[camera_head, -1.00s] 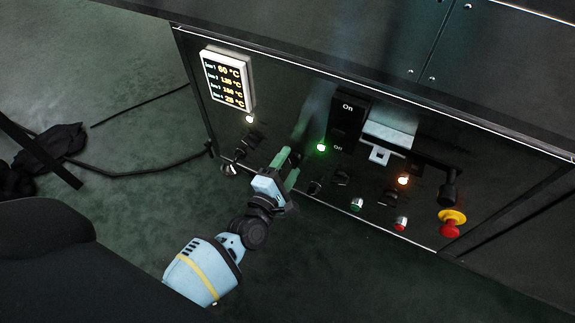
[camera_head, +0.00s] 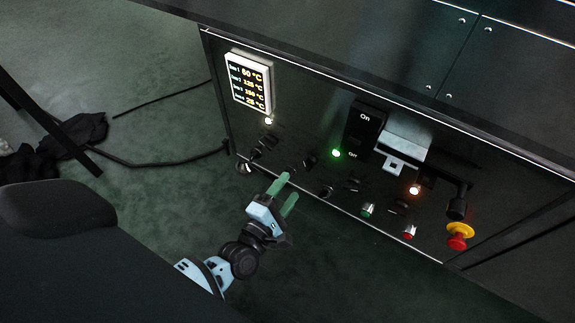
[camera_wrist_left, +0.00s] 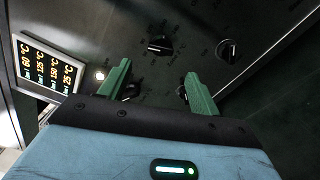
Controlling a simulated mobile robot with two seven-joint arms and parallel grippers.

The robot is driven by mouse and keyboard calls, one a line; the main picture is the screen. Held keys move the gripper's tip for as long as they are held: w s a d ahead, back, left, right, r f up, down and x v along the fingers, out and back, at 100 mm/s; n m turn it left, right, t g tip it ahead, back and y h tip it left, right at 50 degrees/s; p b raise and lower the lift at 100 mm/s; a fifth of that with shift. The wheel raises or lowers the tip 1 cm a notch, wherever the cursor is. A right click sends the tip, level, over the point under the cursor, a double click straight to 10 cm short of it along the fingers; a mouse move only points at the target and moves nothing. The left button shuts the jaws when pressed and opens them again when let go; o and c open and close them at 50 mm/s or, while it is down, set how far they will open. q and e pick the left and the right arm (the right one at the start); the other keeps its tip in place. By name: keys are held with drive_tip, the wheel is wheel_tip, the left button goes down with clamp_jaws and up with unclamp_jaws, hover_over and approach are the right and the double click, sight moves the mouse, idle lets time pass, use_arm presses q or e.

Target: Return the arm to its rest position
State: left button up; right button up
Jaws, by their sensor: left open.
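My left arm comes in from the lower left in the head view. Its gripper (camera_head: 285,193) has green fingers, spread apart with nothing between them. It is in front of the lower left part of the dryer's dark control panel (camera_head: 310,125), apart from it. In the left wrist view the two green fingers (camera_wrist_left: 158,88) point toward the panel, with dark knobs (camera_wrist_left: 159,45) beyond them. My right gripper is not in view.
The panel bears a temperature display (camera_head: 248,82), a black On/Off switch (camera_head: 364,130), a green button (camera_head: 368,209), a red button (camera_head: 409,232) and a red emergency stop (camera_head: 459,236) on yellow. A black cable (camera_head: 150,163) lies on the floor at left.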

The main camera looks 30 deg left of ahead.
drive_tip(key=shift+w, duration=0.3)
use_arm(q)
drive_tip(key=s+d+r+m+g+h+p, duration=0.1)
drive_tip(key=s+r+m+g+p, duration=0.3)
drive_tip(key=s+r+m+p, duration=0.75)
drive_tip(key=s+r+m+g+h+p, duration=0.25)
drive_tip(key=s+r+m+p, duration=0.35)
drive_tip(key=s+r+p, duration=0.95)
use_arm(e)
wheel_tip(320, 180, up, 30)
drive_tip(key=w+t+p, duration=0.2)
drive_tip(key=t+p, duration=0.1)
drive_tip(key=p, duration=0.1)
use_arm(q)
drive_tip(key=s+a+r+m+g+y+p, duration=0.2)
drive_tip(key=s+r+m+p, duration=0.4)
drive_tip(key=s+r+p, duration=0.4)
drive_tip(key=r+p, duration=0.1)
drive_tip(key=p, duration=0.3)
drive_tip(key=shift+s+r+g, duration=0.35)
drive_tip(key=shift+s+r, duration=0.05)
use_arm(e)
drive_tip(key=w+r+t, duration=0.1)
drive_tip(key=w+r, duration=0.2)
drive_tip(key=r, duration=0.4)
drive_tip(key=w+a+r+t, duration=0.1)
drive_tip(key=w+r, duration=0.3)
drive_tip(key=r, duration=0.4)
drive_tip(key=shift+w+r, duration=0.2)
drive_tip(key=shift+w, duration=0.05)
